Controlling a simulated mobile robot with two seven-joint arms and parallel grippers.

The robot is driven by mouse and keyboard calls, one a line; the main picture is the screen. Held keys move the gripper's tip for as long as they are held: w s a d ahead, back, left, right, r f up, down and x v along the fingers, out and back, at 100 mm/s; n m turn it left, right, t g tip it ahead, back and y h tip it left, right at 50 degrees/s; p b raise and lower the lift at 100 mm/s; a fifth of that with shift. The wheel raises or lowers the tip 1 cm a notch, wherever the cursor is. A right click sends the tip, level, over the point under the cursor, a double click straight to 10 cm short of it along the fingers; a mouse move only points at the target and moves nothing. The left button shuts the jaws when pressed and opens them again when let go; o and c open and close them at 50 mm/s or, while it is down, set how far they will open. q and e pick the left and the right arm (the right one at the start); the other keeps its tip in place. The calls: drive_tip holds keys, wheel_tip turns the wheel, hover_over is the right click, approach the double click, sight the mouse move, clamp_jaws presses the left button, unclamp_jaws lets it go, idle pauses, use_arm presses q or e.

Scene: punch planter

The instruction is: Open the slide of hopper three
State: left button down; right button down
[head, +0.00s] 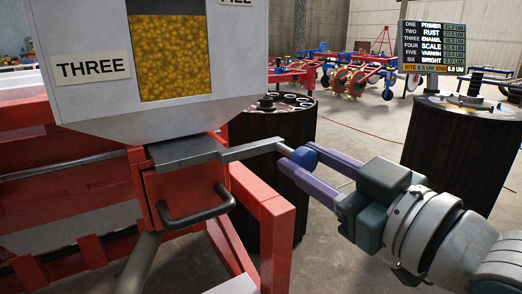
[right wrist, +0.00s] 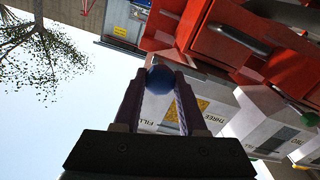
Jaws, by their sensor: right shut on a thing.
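Hopper three (head: 110,92) is a pale grey box with a "THREE" label and a window of yellow grain, at the upper left of the head view. It also shows tilted in the right wrist view (right wrist: 232,110). Its slide (head: 185,151) is a dark grey plate under the hopper, with a bar reaching right to a blue ball knob (head: 306,158). My right gripper (head: 300,159) is shut on this knob. The knob sits between the fingertips in the right wrist view (right wrist: 160,79). How far the plate reaches under the hopper is hidden. My left gripper is not in view.
Dark drums (head: 440,140) stand behind. A sign board (head: 435,45) stands at the back right. Concrete floor is open between the drums.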

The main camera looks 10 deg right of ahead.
drive_tip(key=shift+c, duration=2.3)
unclamp_jaws()
drive_tip(key=shift+w, duration=0.1)
drive_tip(key=p+v, duration=0.3)
drive_tip(key=v, duration=0.7)
drive_tip(key=shift+r, duration=0.1)
